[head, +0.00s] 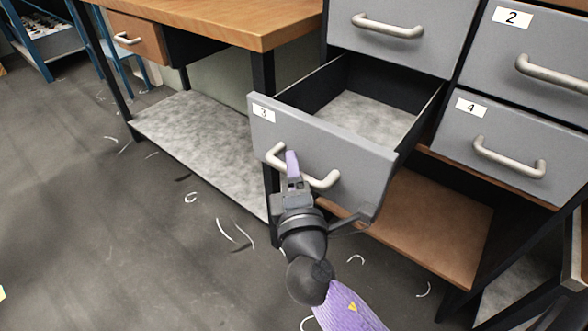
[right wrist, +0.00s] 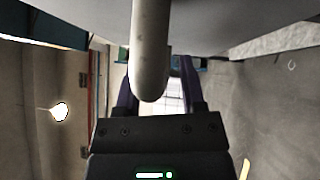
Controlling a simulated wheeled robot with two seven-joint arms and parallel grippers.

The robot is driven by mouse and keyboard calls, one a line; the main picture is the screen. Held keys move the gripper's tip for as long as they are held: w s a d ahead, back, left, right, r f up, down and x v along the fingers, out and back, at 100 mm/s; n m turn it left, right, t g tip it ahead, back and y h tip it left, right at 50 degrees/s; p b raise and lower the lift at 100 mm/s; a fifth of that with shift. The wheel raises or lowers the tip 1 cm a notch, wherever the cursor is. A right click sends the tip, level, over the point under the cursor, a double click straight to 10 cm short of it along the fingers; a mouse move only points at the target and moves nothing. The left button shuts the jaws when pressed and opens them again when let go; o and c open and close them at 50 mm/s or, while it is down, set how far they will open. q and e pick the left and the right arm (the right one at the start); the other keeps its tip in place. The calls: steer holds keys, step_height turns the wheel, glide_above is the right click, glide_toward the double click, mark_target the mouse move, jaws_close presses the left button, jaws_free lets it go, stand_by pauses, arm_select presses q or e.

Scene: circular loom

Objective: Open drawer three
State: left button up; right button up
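The grey drawer three (head: 335,160), labelled 3, is pulled well out of the cabinet in the head view. Its empty grey inside (head: 365,115) shows. Its pale bar handle (head: 325,180) is on the front. My right gripper (head: 292,165) is at this handle, with a purple finger overlapping it. In the right wrist view the handle (right wrist: 150,55) crosses in front of my right gripper (right wrist: 158,90). The two fingers stand apart, with a visible gap beside the handle, so the gripper looks open. Contact cannot be told. My left gripper is not in view.
Drawers two (head: 540,55) and four (head: 505,150) are shut to the right. A shut, grey drawer (head: 395,35) is above drawer three. A wooden desk (head: 200,15) stands at left. A brown lower shelf (head: 430,220) is below. Floor (head: 110,240) at left is open, with scattered pale scraps.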

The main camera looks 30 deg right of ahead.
steer(key=v, duration=1)
steer(key=shift+b, duration=0.3)
